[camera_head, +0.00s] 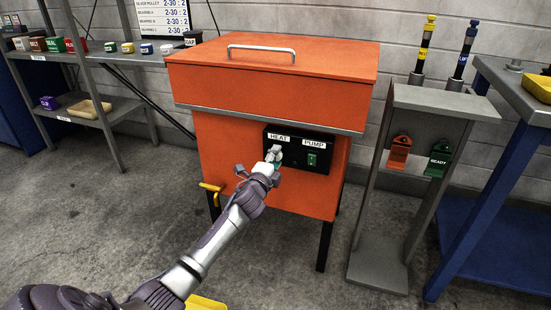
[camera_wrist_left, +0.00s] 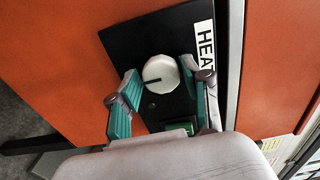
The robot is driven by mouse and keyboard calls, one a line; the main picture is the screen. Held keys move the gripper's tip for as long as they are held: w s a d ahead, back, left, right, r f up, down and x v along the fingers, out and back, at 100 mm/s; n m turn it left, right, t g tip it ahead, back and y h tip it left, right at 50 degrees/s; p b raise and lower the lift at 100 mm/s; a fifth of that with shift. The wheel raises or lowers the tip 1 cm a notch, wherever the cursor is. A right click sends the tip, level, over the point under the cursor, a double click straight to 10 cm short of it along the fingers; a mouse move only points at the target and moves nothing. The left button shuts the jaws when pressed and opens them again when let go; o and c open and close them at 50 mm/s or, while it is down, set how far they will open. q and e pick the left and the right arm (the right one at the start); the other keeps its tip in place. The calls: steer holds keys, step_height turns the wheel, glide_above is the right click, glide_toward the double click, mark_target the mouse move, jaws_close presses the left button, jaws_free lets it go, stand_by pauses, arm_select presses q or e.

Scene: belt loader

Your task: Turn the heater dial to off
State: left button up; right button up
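The heater dial (camera_wrist_left: 160,73) is a round, pale knob on a black panel (camera_head: 318,155) on the front of the orange heater cabinet (camera_head: 222,145). A short dark pointer line on the knob runs toward the left in the left wrist view, away from the HEAT label (camera_wrist_left: 204,48). My left gripper (camera_head: 274,157) is at the panel under the HEAT label. In the left wrist view, its two green-padded fingers (camera_wrist_left: 159,73) stand apart on either side of the dial; I cannot tell whether either touches it. My right gripper is out of view.
A green switch (camera_head: 312,160) under the PUMP label sits right of the dial. A yellow handle (camera_head: 210,190) sticks out at the cabinet's lower left. A grey stand (camera_head: 400,200) with tags is to the right, shelves (camera_head: 110,55) to the left. The floor in front is mostly clear.

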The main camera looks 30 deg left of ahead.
arm_select(q)
steer(key=shift+o, duration=0.7)
steer(key=v, duration=1.2)
steer(key=shift+s, duration=0.1)
